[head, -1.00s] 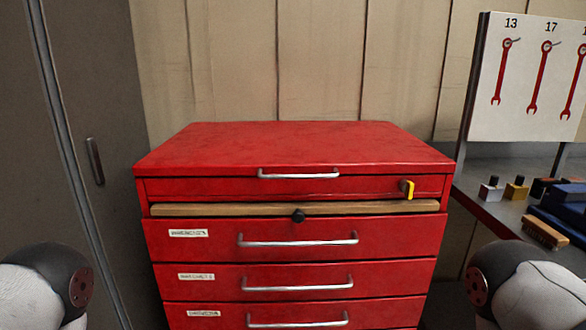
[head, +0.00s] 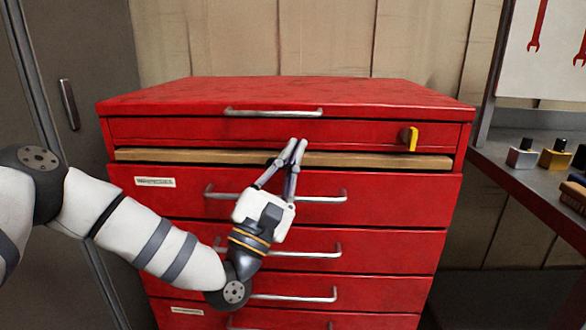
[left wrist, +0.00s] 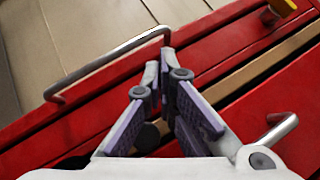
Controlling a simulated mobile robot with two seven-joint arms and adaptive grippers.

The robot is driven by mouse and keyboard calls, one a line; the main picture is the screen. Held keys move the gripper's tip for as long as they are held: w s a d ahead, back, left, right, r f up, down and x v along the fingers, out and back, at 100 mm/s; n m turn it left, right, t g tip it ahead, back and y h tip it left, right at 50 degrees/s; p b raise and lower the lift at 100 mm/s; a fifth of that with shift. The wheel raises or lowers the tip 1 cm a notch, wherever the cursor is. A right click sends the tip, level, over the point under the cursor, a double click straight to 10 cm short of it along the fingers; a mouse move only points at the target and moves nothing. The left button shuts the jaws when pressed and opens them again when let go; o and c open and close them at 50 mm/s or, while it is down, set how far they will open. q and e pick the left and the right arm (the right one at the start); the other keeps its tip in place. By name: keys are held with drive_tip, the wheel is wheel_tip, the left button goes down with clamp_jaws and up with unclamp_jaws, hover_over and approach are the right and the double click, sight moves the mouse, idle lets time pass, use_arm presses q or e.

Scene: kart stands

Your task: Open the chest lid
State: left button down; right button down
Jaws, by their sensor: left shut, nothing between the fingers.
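The red chest has a flat lid (head: 290,92) that lies closed on top. A silver lid handle (head: 272,112) runs along its front edge and also shows in the left wrist view (left wrist: 105,65). A yellow latch (head: 411,139) is on the right of the front panel, its tip at the top of the left wrist view (left wrist: 283,7). My left gripper (head: 298,142) is shut and empty, fingers pointing up, in front of the chest just below the lid handle's right end. It hides part of the wooden strip and the top drawer handle. My right gripper is out of view.
Below the wooden strip (head: 380,161) are several drawers with protruding silver handles (head: 320,199). A grey cabinet (head: 85,60) stands at the left. A workbench (head: 540,185) with small bottles (head: 522,153) stands at the right. The space above the lid is clear.

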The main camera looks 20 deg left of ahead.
sight(303, 133)
use_arm(q)
drive_tip(key=shift+x, duration=2.2)
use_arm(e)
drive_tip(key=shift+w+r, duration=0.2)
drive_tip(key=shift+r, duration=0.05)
